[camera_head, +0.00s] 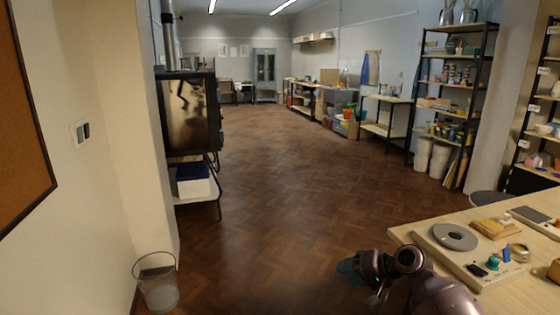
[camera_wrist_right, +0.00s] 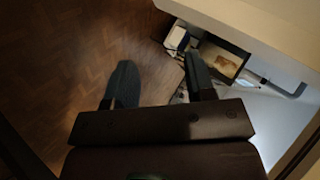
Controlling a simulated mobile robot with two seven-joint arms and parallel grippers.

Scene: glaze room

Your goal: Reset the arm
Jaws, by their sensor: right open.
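My right arm and gripper (camera_head: 352,270) show in the head view at the bottom, left of the front edge of the wooden table, over the floor. In the right wrist view my right gripper (camera_wrist_right: 160,82) has its two dark fingers well apart. Nothing sits between them. The floor shows below the left finger, and a shelf with objects shows behind the right finger. My left arm and gripper are in neither view.
The wooden table (camera_head: 520,291) at right carries a grey disc (camera_head: 454,237), a wooden block (camera_head: 494,228) and small items. A wire-handled bucket (camera_head: 160,292) stands at lower left. Shelves (camera_head: 452,100) line the right wall. The parquet floor (camera_head: 290,180) is clear in the middle.

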